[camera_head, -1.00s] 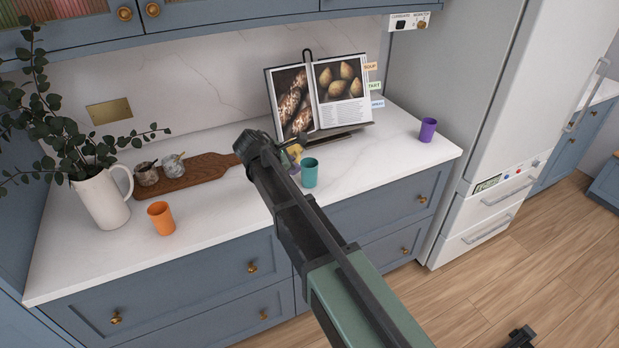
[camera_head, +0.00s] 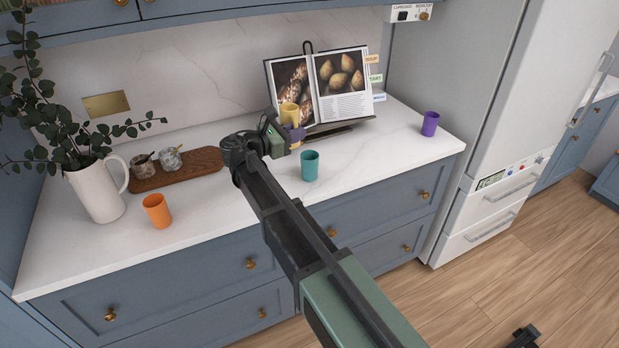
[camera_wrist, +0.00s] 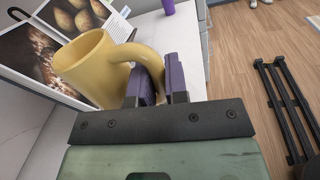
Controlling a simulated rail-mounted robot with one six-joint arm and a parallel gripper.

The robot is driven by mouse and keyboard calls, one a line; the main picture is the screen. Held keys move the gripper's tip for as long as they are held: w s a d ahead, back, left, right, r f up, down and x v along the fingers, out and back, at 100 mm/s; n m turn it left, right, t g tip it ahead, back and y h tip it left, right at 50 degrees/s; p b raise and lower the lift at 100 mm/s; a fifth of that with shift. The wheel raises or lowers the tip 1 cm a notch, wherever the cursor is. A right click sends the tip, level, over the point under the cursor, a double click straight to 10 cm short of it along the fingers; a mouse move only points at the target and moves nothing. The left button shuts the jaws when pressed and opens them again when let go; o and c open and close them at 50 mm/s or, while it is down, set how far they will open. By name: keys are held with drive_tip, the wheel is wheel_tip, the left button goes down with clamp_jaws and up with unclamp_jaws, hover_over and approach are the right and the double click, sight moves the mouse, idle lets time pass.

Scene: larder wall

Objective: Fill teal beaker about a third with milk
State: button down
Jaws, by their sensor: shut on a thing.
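The teal beaker (camera_head: 310,166) stands upright near the front of the white counter, apart from my gripper; I cannot see what is inside it. My gripper (camera_head: 290,134) is up and behind it to the left, in front of the cookbook. It is shut on the handle of a yellow jug (camera_head: 290,113). In the wrist view, the purple fingers (camera_wrist: 161,86) close on the handle of the yellow jug (camera_wrist: 88,68). The jug looks roughly upright and raised off the counter. Its contents are hidden.
An open cookbook (camera_head: 341,88) on a stand is close behind the jug. An orange beaker (camera_head: 157,211) stands left, a purple beaker (camera_head: 430,123) right. A wooden board (camera_head: 199,165) with two jars and a white pitcher (camera_head: 97,196) with branches are at left.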

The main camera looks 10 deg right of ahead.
drive_tip(key=shift+r, duration=0.1)
drive_tip(key=shift+t, duration=0.3)
drive_tip(key=a+f+b, duration=0.1)
drive_tip(key=f+b, duration=0.3)
drive_tip(key=a+f+b, duration=0.2)
drive_tip(key=f+b, duration=0.2)
drive_tip(key=a+f+b, duration=0.2)
drive_tip(key=f+b, duration=0.2)
drive_tip(key=f, duration=0.1)
drive_tip(key=shift+s+b, duration=0.2)
drive_tip(key=shift+b, duration=0.15)
drive_tip(key=shift+s+r, duration=0.1)
drive_tip(key=shift+r, duration=0.05)
drive_tip(key=shift+w+d+r+m+g+y+p, duration=0.2)
drive_tip(key=shift+d+r+g+y+p, duration=0.45)
drive_tip(key=shift+y+p, duration=1.7)
drive_tip(key=shift+w+d+r+m+g+y+p, duration=0.1)
drive_tip(key=shift+d+r+m+g+y+p, duration=0.55)
drive_tip(key=shift+p, duration=3.05)
drive_tip(key=shift+w+d+r+n+g+y+p, duration=0.1)
drive_tip(key=shift+d+r+g+y+p, duration=0.45)
drive_tip(key=shift+y+p, duration=1.95)
